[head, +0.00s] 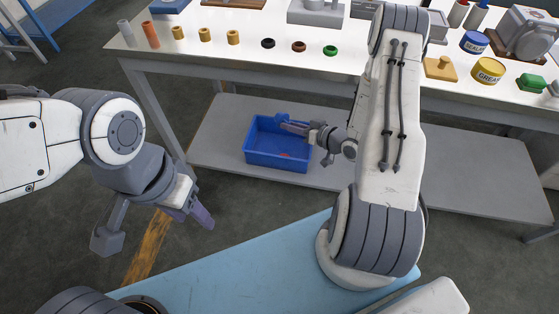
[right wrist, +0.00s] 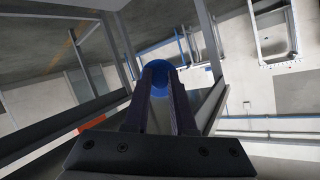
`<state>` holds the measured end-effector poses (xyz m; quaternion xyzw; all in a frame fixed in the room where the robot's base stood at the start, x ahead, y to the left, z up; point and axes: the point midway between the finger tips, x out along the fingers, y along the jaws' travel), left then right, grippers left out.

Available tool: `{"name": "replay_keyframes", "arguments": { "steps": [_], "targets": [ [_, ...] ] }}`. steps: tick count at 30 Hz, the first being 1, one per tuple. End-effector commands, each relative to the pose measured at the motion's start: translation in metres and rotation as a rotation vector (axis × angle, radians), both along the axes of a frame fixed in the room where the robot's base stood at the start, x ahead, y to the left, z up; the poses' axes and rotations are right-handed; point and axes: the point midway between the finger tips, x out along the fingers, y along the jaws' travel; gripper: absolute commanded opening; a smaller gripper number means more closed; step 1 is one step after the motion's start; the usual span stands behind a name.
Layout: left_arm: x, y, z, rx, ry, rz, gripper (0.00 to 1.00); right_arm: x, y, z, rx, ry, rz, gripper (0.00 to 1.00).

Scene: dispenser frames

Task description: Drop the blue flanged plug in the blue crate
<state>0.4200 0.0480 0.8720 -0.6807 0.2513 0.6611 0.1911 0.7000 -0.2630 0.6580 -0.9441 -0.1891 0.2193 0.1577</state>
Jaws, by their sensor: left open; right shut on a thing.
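The blue crate (head: 249,151) stands on the lower shelf under the table in the head view. It is open at the top, and a small orange-red thing (head: 285,155) shows on its floor. My right gripper (head: 292,126) is over the crate and shut on the blue flanged plug (head: 281,118). In the right wrist view the plug's round blue end (right wrist: 155,67) shows between the fingertips. The plug's exact height above the crate is hard to tell. My left gripper (head: 198,212) is open and empty, away from the table at the left.
The grey lower shelf (head: 455,185) is clear right of the crate. The white tabletop (head: 385,65) above holds rings (head: 298,47), tan cylinders (head: 205,35), a yellow grease tin (head: 488,71) and other parts. A table leg (head: 160,112) stands left of the crate.

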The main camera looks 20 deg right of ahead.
Motion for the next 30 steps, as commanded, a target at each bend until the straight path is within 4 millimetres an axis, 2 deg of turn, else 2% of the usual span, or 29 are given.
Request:
{"name": "replay_keyframes", "arguments": {
  "steps": [1,12,18,24,27,30],
  "targets": [
    [0.0,0.0,-0.034,0.0,0.0,0.0,0.54,0.008,-0.011,-0.03,-0.004,-0.007,-0.004,0.0],
    [0.0,0.0,-0.152,0.0,0.0,0.0,0.54,0.048,-0.087,-0.121,-0.004,-0.005,-0.041,0.0],
    [0.0,0.0,-0.211,0.0,0.0,0.0,0.54,0.064,-0.132,-0.161,-0.003,-0.005,-0.075,0.0],
    [0.0,0.0,-0.247,0.0,0.0,0.0,0.54,0.073,-0.165,-0.181,-0.002,-0.004,-0.108,0.0],
    [0.0,0.0,-0.254,0.0,0.0,0.0,0.54,0.075,-0.173,-0.184,0.0,-0.003,-0.117,0.0],
    [0.0,0.0,-0.259,0.0,0.0,0.0,0.54,0.076,-0.174,-0.187,0.002,-0.001,-0.121,0.0]
  ]
}}
